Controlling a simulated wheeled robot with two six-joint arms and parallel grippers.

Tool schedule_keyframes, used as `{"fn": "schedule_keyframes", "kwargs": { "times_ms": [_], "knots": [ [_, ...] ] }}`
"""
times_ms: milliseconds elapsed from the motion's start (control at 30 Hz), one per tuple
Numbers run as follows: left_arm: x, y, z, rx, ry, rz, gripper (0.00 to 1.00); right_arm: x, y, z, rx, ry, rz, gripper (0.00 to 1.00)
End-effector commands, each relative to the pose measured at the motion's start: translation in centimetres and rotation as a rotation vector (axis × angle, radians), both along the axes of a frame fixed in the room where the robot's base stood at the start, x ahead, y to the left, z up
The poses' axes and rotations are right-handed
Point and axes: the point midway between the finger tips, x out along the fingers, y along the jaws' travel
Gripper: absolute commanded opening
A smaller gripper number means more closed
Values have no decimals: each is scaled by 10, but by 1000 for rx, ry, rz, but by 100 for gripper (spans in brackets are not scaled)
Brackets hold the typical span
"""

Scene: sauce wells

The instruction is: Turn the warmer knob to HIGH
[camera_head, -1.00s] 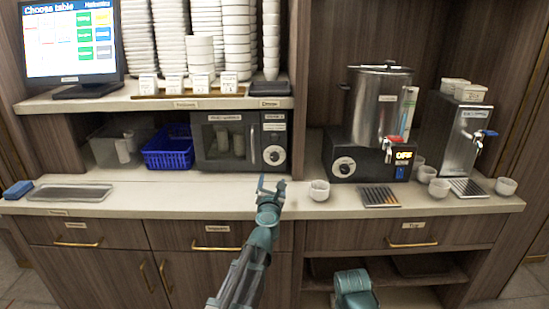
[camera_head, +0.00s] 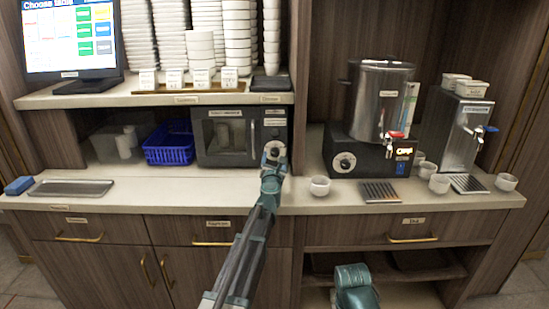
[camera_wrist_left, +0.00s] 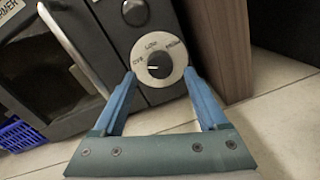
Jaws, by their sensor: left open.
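The warmer (camera_head: 222,137) is the dark box with a glass door under the shelf. Its knob (camera_wrist_left: 153,64) is dark on a round white dial, with a white mark pointing left toward what reads as OFF; LOW and another word, partly blurred, follow around the dial. My left gripper (camera_wrist_left: 160,74) is open, one finger at each lower side of the dial. I cannot tell whether they touch it. In the head view my left gripper (camera_head: 273,162) covers the lower part of the dial (camera_head: 274,148).
A second dark knob sits above the dial in the wrist view (camera_wrist_left: 135,12). A brown wood panel (camera_wrist_left: 218,45) stands close on the right.

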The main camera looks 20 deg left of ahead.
Motion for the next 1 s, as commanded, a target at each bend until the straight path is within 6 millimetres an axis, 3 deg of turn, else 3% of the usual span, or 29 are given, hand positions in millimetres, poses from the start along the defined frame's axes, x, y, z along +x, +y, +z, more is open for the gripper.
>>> {"fn": "schedule_keyframes", "kwargs": {
  "times_ms": [33, 133, 467, 867, 1000],
  "knots": [
    [12, 2, 0, 0, 0, 0, 76, 0, 0, 0, 0, 0, 0, 0],
    [21, 5, 0, 0, 0, 0, 76, 0, 0, 0, 0, 0, 0, 0],
    [23, 5, 0, 0, 0, 0, 74, 0, 0, 0, 0, 0, 0, 0],
    [23, 5, 0, 0, 0, 0, 2, 0, 0, 0, 0, 0, 0, 0],
    [23, 5, 0, 1, 0, 0, 0, 0, 0, 0, 0, 0, 0, 0]
  ]
}}
